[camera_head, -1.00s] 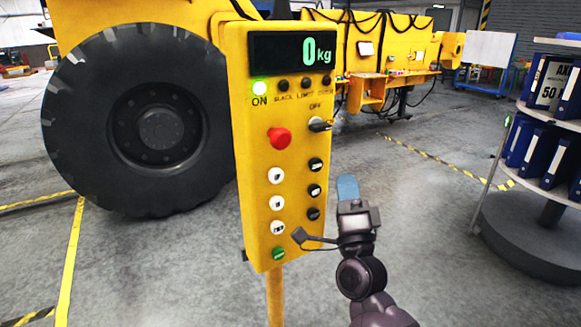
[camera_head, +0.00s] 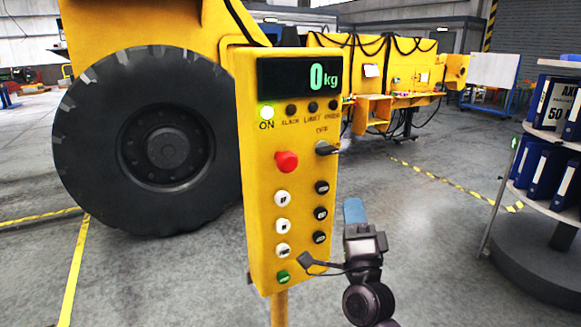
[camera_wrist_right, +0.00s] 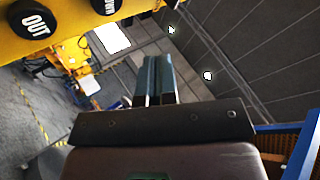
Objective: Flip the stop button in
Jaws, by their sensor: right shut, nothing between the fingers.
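The yellow control panel (camera_head: 262,190) stands upright on a post in the middle of the head view. Its red stop button (camera_head: 286,162) sits on the upper half of its face and sticks out. My right gripper (camera_head: 354,209) is just right of the panel, lower than the red button and apart from it. Its blue fingers point up and are shut with nothing between them; they also show in the right wrist view (camera_wrist_right: 155,80). In that view a black "OUT" button (camera_wrist_right: 36,24) shows at upper left; the red button does not show. My left gripper is not in view.
White buttons (camera_head: 283,198) and black buttons (camera_head: 321,187) line the panel below the red button. A large tyre (camera_head: 150,145) stands behind left. A round shelf with blue binders (camera_head: 545,175) stands right.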

